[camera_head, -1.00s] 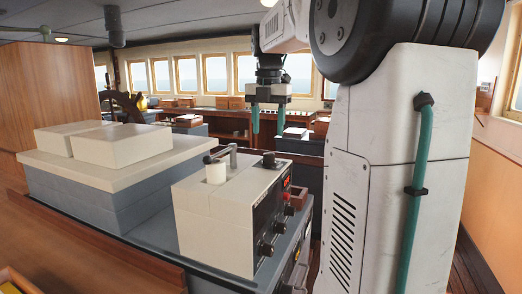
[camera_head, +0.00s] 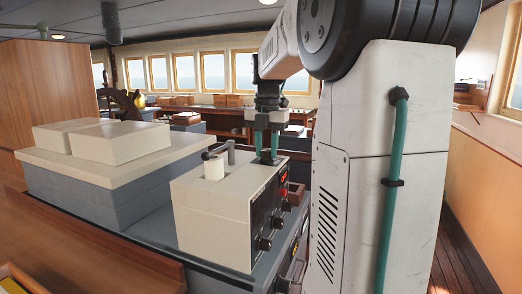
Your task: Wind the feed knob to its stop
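A pale box-shaped unit (camera_head: 212,216) stands on the grey console, with a black control face on its right side. The dark feed knob (camera_head: 267,160) is on its top, near the back right corner, and is mostly hidden by my fingers. My gripper (camera_head: 267,150) points straight down over this knob. Its two teal fingers are apart with a gap between them, and their tips are at about the knob's height. I cannot tell whether they touch it.
A grey crank-like lever (camera_head: 230,150) and a white cylinder (camera_head: 213,167) stand on the unit's top, left of my gripper. Black knobs (camera_head: 264,243) stick out from its face. A grey chest (camera_head: 75,190) with pale blocks is at left.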

